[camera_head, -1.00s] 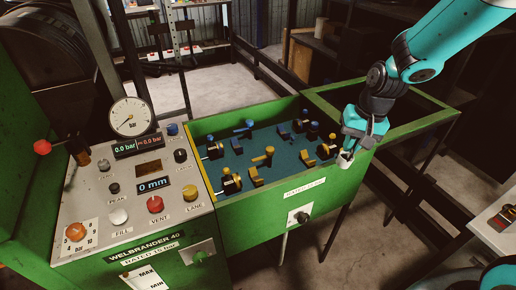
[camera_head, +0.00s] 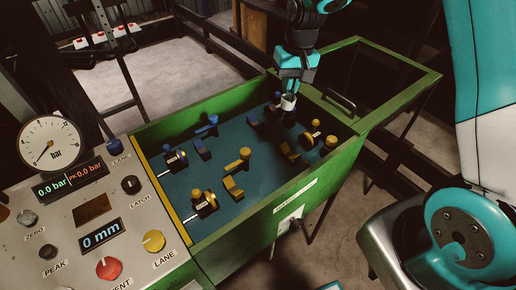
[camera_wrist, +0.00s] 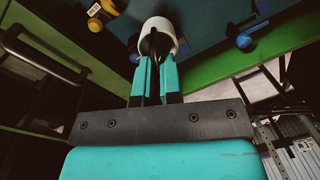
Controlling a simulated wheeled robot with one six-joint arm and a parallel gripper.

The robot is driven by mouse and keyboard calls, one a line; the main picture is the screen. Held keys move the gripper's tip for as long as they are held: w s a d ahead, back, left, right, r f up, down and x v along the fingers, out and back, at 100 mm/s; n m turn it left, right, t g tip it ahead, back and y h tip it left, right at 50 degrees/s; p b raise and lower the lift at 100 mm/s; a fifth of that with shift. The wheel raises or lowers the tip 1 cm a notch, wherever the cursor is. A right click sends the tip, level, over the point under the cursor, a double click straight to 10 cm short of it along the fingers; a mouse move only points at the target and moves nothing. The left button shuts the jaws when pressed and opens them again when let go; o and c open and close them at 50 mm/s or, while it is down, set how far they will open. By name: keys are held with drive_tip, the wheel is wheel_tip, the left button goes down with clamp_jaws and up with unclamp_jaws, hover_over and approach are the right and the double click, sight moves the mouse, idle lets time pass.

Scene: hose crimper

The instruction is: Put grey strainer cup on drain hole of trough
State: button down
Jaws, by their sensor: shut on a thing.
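My gripper (camera_head: 289,93) is shut on the grey strainer cup (camera_head: 288,101), a small pale round cup. It hangs over the right far part of the trough (camera_head: 318,182), a green-walled box with a dark blue-green floor.
Several yellow fittings (camera_head: 233,189) and blue fittings (camera_head: 202,150) stand on the trough floor, some close to the cup. A green open frame with a black handle (camera_head: 340,101) adjoins the trough's right end. A control panel (camera_head: 140,222) stands at left.

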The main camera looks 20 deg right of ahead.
drive_tip(key=w+a+n+h+b, duration=0.1)
drive_tip(key=w+a+n+b, duration=0.35)
drive_tip(key=a, duration=0.35)
wheel_tip(320, 180, down, 20)
drive_tip(key=shift+s+d+r+p, duration=0.1)
drive_tip(key=shift+d+r+p, duration=0.05)
drive_tip(key=shift+p, duration=0.9)
drive_tip(key=c, duration=1.3)
unclamp_jaws()
